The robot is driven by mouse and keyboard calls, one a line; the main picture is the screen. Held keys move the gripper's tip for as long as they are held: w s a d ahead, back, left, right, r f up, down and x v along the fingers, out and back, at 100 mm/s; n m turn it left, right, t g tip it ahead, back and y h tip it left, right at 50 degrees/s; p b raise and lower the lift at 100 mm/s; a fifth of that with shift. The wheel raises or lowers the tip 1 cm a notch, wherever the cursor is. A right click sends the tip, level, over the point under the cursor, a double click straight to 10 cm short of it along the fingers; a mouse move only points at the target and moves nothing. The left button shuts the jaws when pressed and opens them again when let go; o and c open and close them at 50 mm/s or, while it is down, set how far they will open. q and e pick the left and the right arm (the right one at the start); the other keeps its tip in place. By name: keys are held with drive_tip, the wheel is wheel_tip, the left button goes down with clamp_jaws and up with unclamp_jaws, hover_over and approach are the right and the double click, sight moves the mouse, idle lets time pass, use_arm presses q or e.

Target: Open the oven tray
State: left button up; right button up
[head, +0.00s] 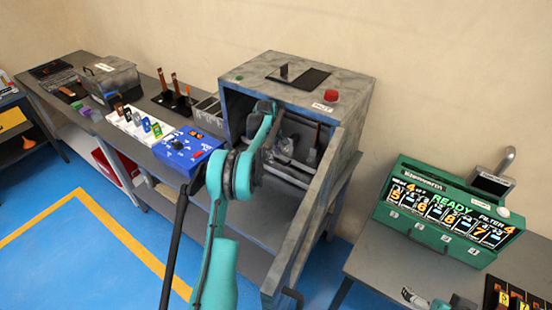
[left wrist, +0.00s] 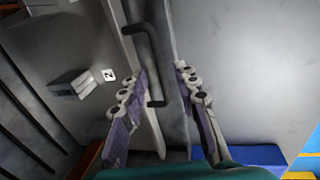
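The oven (head: 300,75) is a mottled grey box with an open front. Its door (head: 312,215) stands swung open at the right, with a dark handle (head: 292,296) low on its outer face. My left arm reaches into the opening, and my left gripper (head: 278,148) is inside, partly hidden by the arm. In the left wrist view my left gripper (left wrist: 162,95) has its fingers apart. A dark bar handle (left wrist: 146,62) on a grey panel lies between and beyond the fingers; I cannot tell whether they touch it. My right gripper (head: 425,300) shows only in part at the bottom edge.
A blue control box (head: 188,150) and a rack of coloured tags (head: 140,126) stand on the bench left of the oven. A green display unit reading READY (head: 445,212) stands on the right table. The blue floor (head: 75,240) at left is clear.

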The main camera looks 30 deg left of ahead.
use_arm(q)
drive_tip(key=shift+w+f, duration=0.2)
drive_tip(key=shift+f, duration=0.95)
drive_tip(key=shift+c, duration=0.4)
clamp_jaws()
drive_tip(key=shift+s, duration=0.2)
drive_tip(key=s+a+b, duration=0.2)
drive_tip(key=s+b, duration=0.1)
drive_tip(key=s, duration=2.3)
drive_tip(key=shift+s+b, duration=0.35)
